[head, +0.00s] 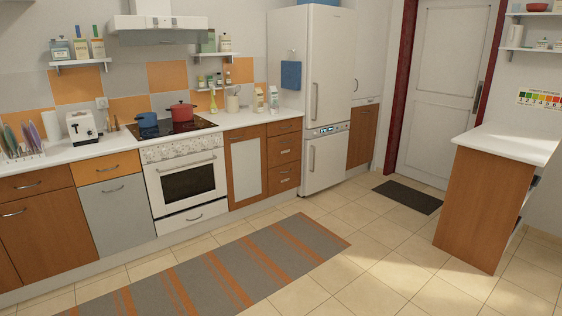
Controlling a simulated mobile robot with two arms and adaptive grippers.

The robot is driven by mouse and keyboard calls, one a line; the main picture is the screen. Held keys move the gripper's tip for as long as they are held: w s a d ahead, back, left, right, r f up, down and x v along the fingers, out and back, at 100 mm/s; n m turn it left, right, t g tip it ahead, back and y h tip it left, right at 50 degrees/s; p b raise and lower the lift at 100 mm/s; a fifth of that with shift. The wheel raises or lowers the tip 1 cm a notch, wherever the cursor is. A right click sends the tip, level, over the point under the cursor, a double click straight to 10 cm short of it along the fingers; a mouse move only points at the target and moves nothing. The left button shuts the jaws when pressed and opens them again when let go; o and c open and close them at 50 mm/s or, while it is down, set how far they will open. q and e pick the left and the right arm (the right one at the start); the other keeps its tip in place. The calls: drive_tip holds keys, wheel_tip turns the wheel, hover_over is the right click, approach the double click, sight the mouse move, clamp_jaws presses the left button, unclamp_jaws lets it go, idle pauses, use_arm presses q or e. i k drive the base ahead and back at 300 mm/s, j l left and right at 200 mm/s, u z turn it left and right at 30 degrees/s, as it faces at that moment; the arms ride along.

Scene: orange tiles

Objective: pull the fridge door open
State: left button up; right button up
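The fridge (333,62) is a tall white unit at the back, right of the counter. Its large upper door and its smaller lower door (330,165) both look closed. The upper door has a vertical handle (316,101) near its left edge. The lower door has a similar handle (311,158), also at the left. A small dark display strip sits between the doors. A blue towel (291,75) hangs on the fridge's left side. Neither of my grippers is in the head view.
A counter with a white oven (186,180) runs left of the fridge. A striped rug (225,270) lies on the tiled floor before it. A wooden-sided island (478,205) stands at the right. A dark mat (408,196) lies by the white room door (440,90). Floor before the fridge is clear.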

sight(332, 43)
drive_tip(key=i, duration=3.25)
drive_tip(key=i+u, duration=0.1)
drive_tip(key=i, duration=0.6)
drive_tip(key=i+l+u, duration=0.1)
drive_tip(key=i, duration=0.6)
drive_tip(key=i+l, duration=0.2)
drive_tip(key=i, duration=0.45)
drive_tip(key=j+u, duration=0.05)
